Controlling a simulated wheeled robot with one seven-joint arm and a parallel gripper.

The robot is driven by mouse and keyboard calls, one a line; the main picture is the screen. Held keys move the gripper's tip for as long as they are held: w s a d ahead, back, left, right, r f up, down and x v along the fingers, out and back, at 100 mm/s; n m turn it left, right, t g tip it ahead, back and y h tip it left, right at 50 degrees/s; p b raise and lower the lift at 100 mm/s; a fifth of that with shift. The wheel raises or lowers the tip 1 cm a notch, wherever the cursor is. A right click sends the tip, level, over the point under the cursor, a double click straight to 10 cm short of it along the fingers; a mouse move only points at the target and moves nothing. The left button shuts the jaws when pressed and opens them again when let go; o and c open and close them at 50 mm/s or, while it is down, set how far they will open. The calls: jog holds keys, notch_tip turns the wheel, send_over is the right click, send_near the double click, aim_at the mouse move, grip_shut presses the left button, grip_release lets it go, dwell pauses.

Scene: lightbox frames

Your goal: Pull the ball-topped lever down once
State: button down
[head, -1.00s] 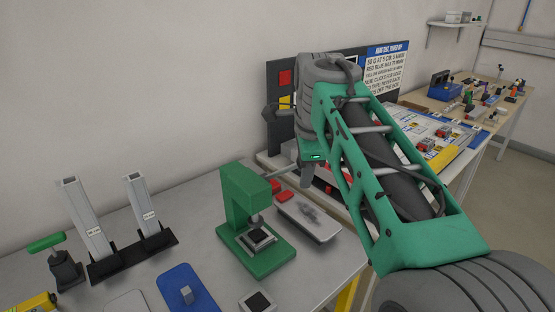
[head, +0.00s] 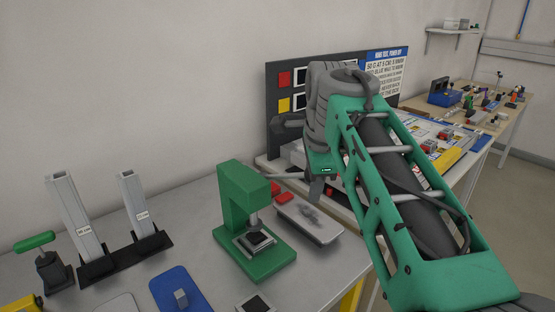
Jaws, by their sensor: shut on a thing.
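The green press (head: 238,205) stands on the grey bench in the middle of the head view. Its thin grey lever (head: 286,177) reaches out to the right from the press head and lies close to level. The lever's ball end is hidden at my gripper. My gripper (head: 316,188) shows only as a small grey part below the green arm link, at the far end of the lever. It is shut on the lever's end, though the fingers are mostly hidden. A dark square pad (head: 259,239) sits under the press ram.
A grey tray (head: 308,220) and red blocks (head: 282,197) lie right of the press. Two upright metal posts (head: 138,205) on a black base and a green-handled clamp (head: 35,241) stand at left. A dark panel (head: 285,95) stands behind my arm.

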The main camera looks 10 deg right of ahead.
jog(key=shift+s+f, duration=0.15)
jog(key=shift+f, duration=0.25)
jog(key=f+b, duration=0.1)
jog(key=s+f+b, duration=0.1)
jog(key=f+b, duration=0.2)
jog(key=shift+s+d+f+b, duration=0.25)
jog(key=shift+d+b, duration=0.05)
jog(key=shift+d, duration=0.05)
dwell(0.4)
jog(key=f+b, duration=0.2)
jog(key=f, duration=0.1)
jog(key=f+b, duration=0.1)
jog(key=f, duration=0.1)
jog(key=shift+s+d+b, duration=0.1)
jog(key=shift+s+b, duration=0.15)
jog(key=shift+b, duration=0.05)
dwell(0.4)
